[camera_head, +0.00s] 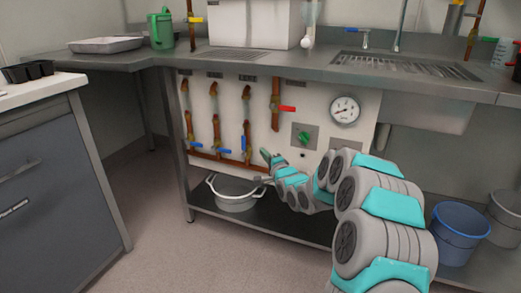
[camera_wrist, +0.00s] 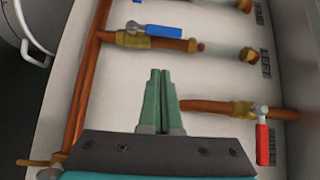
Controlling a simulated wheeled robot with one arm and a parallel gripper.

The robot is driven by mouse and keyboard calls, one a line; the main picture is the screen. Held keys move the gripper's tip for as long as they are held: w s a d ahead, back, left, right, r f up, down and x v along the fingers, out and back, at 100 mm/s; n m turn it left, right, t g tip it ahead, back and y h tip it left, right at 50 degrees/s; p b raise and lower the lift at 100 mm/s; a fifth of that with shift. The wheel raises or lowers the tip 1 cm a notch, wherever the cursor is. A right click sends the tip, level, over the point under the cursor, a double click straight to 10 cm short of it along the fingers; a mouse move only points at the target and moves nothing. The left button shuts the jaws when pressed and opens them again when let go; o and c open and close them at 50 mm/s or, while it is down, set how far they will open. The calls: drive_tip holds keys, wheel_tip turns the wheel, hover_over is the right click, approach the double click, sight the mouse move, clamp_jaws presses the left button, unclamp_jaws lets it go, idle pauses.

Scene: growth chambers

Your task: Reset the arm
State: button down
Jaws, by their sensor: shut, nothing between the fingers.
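My arm (camera_head: 375,205) reaches from the lower right toward the pipe panel under the steel counter. My gripper (camera_head: 266,157) is at its far end, in front of the panel, below the valves. In the wrist view, my gripper (camera_wrist: 160,75) has its two green fingers together, with nothing between them. The fingers point at the pale panel (camera_wrist: 210,80), between a copper pipe with a blue-handled valve (camera_wrist: 155,29) and one with a red-handled valve (camera_wrist: 263,135). I cannot tell whether the fingertips touch the panel.
A pressure gauge (camera_head: 345,110) and a green knob (camera_head: 304,137) are on the panel near my arm. A white pot (camera_head: 236,200) stands on the lower shelf. A blue bucket (camera_head: 458,235) is at right. A grey cabinet (camera_head: 55,185) stands left; open floor lies between.

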drive_tip(key=s+d+n+g+h+p, duration=0.1)
drive_tip(key=s+d+n+g, duration=0.3)
drive_tip(key=s, duration=1.7)
drive_tip(key=s+d+r+n+g+h, duration=0.1)
drive_tip(key=s+d+n+g+h, duration=0.2)
drive_tip(key=s+g, duration=0.5)
drive_tip(key=s+d+n+g+h+p, duration=0.1)
drive_tip(key=s+d+n+g, duration=0.4)
drive_tip(key=s, duration=3)
drive_tip(key=shift+d+r+n+g+h+p, duration=0.3)
drive_tip(key=shift+r+n+g+h, duration=0.1)
drive_tip(key=shift+n+g+h, duration=0.35)
